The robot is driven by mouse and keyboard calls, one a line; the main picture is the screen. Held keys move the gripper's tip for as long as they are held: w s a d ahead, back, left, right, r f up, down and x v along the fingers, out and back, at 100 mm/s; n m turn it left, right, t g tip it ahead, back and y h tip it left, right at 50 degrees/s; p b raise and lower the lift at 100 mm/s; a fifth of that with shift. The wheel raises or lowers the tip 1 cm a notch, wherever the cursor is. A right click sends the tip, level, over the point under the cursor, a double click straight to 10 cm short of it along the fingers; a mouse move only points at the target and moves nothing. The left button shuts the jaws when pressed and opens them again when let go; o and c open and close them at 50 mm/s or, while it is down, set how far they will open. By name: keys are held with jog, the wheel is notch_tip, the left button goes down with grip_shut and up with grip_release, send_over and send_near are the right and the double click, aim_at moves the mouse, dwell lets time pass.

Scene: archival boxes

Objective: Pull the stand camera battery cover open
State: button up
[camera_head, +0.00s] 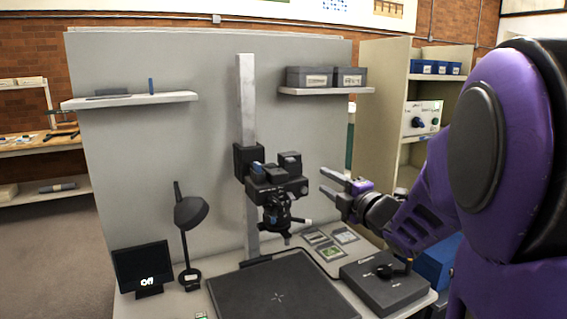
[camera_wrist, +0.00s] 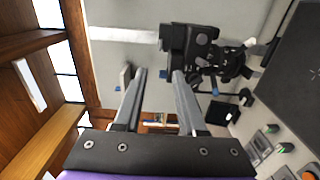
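The stand camera (camera_head: 277,180) is a black body mounted on a pale upright column (camera_head: 247,110), with a lens and a blue-marked part hanging below. It also shows ahead of my fingers in the wrist view (camera_wrist: 202,38). I cannot clearly make out its battery cover or whether that is open. My gripper (camera_head: 323,181) is to the right of the camera, at about its height, with its fingers pointing at it. In the wrist view my gripper (camera_wrist: 159,73) has its two grey fingers apart with nothing between them; they appear not to touch the camera.
Below the camera is a dark baseboard (camera_head: 280,292). A control box (camera_head: 385,286) and several slides (camera_head: 330,252) lie to its right. A lamp (camera_head: 190,212) and a monitor (camera_head: 141,266) stand left. A shelf with grey boxes (camera_head: 310,77) hangs above. Air around the camera's right side is clear.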

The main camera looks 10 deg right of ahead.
aim_at(292, 161)
jog(key=x, duration=1.6)
grip_shut()
